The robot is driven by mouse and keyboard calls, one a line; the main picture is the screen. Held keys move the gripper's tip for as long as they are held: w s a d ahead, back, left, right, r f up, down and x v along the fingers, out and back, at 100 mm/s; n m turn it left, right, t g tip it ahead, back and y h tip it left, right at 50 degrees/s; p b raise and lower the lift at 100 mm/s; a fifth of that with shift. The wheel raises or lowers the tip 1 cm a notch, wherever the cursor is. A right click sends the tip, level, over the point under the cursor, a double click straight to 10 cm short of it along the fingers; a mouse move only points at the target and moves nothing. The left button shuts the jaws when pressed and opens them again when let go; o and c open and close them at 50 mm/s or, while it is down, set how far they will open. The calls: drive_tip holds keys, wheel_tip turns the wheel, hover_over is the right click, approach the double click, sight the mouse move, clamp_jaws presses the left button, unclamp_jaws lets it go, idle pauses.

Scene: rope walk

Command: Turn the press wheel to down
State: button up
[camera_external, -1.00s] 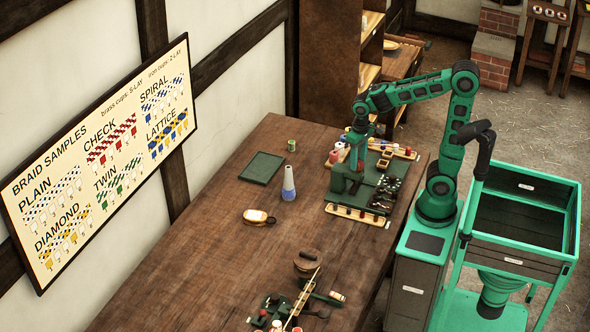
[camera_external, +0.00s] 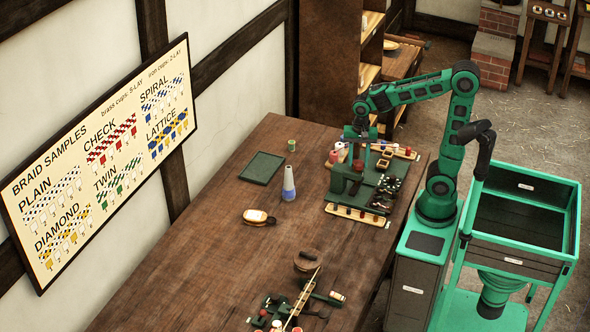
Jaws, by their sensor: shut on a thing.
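The press (camera_external: 343,181) is a dark green frame on a green base at the right side of the wooden table. Its wheel, at the top of the frame, is small and largely hidden by my gripper (camera_external: 359,136), so its setting cannot be read. My gripper points down at the top of the press from above. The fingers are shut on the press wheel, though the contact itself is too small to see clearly.
Strips with colored spools (camera_external: 358,213) lie beside the press. More tools (camera_external: 276,307) lie at the front. The table (camera_external: 205,262) is bare at front left.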

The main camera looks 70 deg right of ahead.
sight(358, 163)
drive_tip(key=m, duration=0.5)
drive_tip(key=shift+w+r, duration=0.15)
drive_tip(key=shift+w, duration=0.05)
drive_tip(key=shift+a+m, duration=0.1)
drive_tip(key=shift+m, duration=0.3)
drive_tip(key=o, duration=1.1)
drive_tip(key=shift+c, duration=0.2)
wheel_tip(358, 163, up, 11)
drive_tip(key=shift+f, duration=0.2)
